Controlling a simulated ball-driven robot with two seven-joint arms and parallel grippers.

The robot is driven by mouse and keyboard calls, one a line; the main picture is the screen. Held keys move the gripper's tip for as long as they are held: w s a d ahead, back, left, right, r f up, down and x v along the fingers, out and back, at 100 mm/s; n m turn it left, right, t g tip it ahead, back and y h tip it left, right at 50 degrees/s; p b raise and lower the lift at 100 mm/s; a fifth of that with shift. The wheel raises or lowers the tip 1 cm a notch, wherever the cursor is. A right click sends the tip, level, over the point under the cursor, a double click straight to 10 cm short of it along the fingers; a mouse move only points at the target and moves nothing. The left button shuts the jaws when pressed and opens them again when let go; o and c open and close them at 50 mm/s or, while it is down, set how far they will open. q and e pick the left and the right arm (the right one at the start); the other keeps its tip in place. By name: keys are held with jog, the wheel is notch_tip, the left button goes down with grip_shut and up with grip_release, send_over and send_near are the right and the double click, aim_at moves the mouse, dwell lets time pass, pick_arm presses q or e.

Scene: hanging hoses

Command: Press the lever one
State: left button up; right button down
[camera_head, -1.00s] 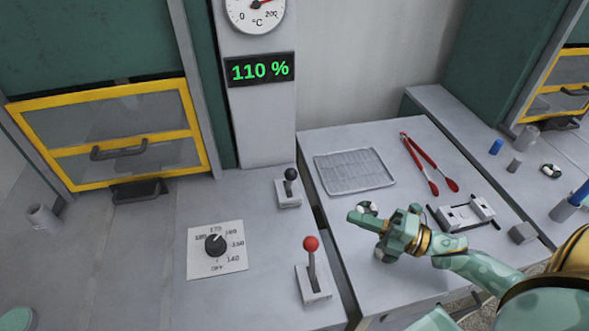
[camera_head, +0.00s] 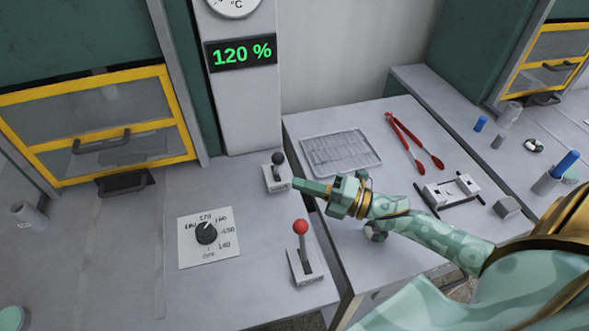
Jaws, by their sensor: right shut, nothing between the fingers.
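Two levers stand on the grey counter. One has a black ball knob (camera_head: 278,158) on a white base and is at the back. The other has a red ball knob (camera_head: 300,227) on a white base and is nearer. My right gripper (camera_head: 298,184) is shut and empty, pointing left. Its tip is beside the base of the black-knobbed lever, at its right; I cannot tell whether they touch. The red knob is below and in front of the gripper in the picture. My left gripper is not in view.
A dial (camera_head: 206,233) sits left of the levers. A green display (camera_head: 241,53) reads 120 %. Right of the gap lie a wire rack (camera_head: 341,153), red tongs (camera_head: 415,140) and a white device (camera_head: 450,191). A yellow-framed door (camera_head: 97,127) is at the left.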

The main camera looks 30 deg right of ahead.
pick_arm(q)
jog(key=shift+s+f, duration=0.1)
pick_arm(e)
jog(key=shift+w+a+r, duration=0.1)
jog(key=shift+w+r, duration=0.1)
jog(key=shift+w, duration=0.9)
jog(key=shift+w+r, duration=0.2)
jog(key=shift+w, duration=0.9)
jog(key=shift+r, duration=0.1)
